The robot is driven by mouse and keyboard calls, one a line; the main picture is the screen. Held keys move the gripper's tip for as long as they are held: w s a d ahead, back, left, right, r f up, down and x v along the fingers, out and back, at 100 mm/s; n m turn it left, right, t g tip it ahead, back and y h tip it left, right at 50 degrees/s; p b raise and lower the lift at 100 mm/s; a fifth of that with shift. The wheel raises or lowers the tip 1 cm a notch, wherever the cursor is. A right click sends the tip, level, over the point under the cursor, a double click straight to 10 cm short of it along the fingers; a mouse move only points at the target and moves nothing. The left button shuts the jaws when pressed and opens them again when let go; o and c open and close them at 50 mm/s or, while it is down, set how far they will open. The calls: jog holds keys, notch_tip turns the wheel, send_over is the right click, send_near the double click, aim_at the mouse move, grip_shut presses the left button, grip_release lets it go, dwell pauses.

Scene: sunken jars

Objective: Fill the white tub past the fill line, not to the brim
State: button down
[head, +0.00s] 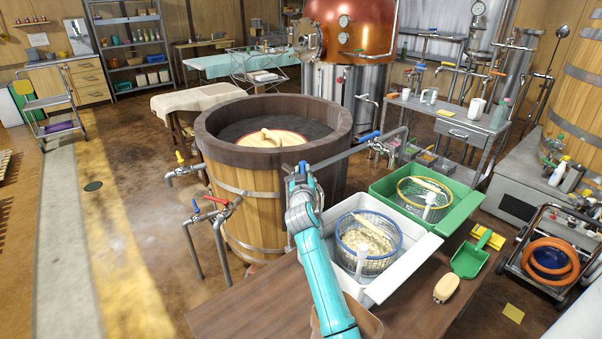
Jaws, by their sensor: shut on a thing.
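A pale stick and a small white item lie in or at the basket. I cannot make out a fill line or the liquid level. A grey pipe spout (345,156) with a blue-handled tap (369,136) runs behind the tub. My gripper (301,176) is at the left end of this spout and looks shut on it; my arm hides part of the contact.
A green tub (453,220) with a yellow-rimmed basket stands behind the white tub. A big wooden vat (230,170) is at the left of my gripper, with red-handled and blue-handled taps (212,206) beside it.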

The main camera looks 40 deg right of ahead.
jog(key=shift+s+d+n+t+y, duration=0.15)
jog(key=shift+d+n+t+y, duration=0.05)
jog(key=shift+n+t+y, duration=0.35)
jog(key=shift+s+d+n+t+y, duration=0.2)
jog(key=shift+n+t+y, duration=0.2)
jog(key=shift+y, duration=0.25)
jog(key=shift+d+f+n+t+y, duration=0.1)
jog(key=shift+n+t+y, duration=0.35)
jog(key=shift+y, duration=0.25)
jog(key=c, duration=1)
grip_release()
jog(key=shift+c, duration=0.2)
jog(key=v, duration=1.2)
